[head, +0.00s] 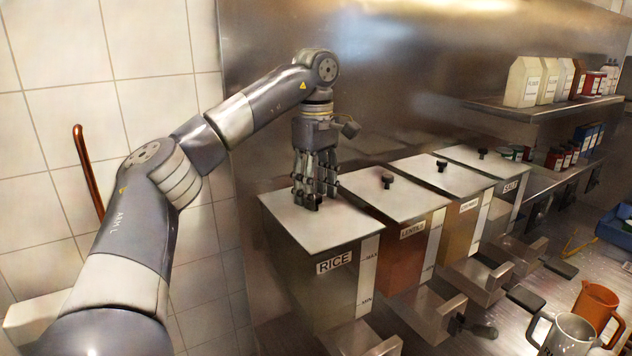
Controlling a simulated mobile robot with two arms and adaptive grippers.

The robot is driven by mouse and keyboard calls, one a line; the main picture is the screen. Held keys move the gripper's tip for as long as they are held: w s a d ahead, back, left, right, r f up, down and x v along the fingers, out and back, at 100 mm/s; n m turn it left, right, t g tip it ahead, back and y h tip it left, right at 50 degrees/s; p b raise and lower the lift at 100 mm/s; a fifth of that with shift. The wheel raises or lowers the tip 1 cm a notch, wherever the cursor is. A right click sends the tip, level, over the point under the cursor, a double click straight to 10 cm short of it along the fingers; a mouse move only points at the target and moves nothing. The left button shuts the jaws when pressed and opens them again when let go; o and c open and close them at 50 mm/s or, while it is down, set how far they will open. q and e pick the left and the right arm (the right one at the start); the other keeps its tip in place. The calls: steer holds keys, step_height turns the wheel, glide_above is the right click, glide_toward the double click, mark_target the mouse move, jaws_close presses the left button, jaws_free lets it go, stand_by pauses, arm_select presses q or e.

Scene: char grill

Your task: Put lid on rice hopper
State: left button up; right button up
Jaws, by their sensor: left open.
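The rice hopper (337,290) is the nearest in a row of hoppers along the steel wall, with a RICE label on its front. Its flat steel lid (340,228) lies on top of it and appears to cover the opening. My left gripper (317,196) is over the lid, pointing down, with its fingers around or right at the lid's dark knob. The fingers hide most of the knob. The gripper is open. My right gripper is not in view.
The lentils hopper (402,258) and others with black-knobbed lids stand close to the right. Steel drawers or chutes (430,308) jut out below. A metal mug (568,333) and an orange mug (597,304) stand at lower right. A shelf (540,108) with cartons hangs at upper right.

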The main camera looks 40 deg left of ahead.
arm_select(q)
steer(key=shift+r, duration=0.6)
step_height(320, 180, up, 11)
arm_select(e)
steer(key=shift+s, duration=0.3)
arm_select(q)
steer(key=shift+f, duration=0.1)
stand_by(0.3)
